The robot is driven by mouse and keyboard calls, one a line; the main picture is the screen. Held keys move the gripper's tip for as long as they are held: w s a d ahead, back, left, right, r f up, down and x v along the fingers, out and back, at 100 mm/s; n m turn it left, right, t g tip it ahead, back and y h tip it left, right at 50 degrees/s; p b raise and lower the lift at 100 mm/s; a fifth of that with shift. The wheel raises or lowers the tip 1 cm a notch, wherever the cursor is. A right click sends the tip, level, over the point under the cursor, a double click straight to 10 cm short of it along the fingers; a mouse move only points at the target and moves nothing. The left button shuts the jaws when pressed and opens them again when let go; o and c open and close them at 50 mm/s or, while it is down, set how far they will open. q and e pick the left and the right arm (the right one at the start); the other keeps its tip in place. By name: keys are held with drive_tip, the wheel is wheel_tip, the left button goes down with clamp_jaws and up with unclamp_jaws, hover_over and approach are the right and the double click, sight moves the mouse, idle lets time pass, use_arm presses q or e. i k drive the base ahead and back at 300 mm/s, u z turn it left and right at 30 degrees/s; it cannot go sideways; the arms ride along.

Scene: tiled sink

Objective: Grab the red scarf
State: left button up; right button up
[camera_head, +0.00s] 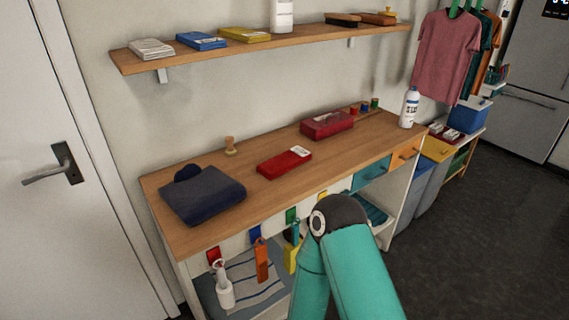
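A flat red folded item with a white label (284,162), which looks like the red scarf, lies on the middle of the wooden counter (235,171). Nothing touches it from above. A teal arm of mine with a dark round joint rises at the bottom centre, in front of the counter. Neither of my grippers shows in the head view.
A dark blue folded cloth (203,195) lies at the counter's left end. A shelf (270,44) hangs above. Colored tags hang along the front.

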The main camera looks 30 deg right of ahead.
sight(276, 166)
drive_tip(key=z, duration=0.35)
drive_tip(key=i, duration=0.2)
drive_tip(key=u, duration=2.7)
drive_tip(key=k, duration=2.95)
drive_tip(key=z, duration=1.35)
drive_tip(key=i, duration=0.55)
drive_tip(key=u, duration=0.05)
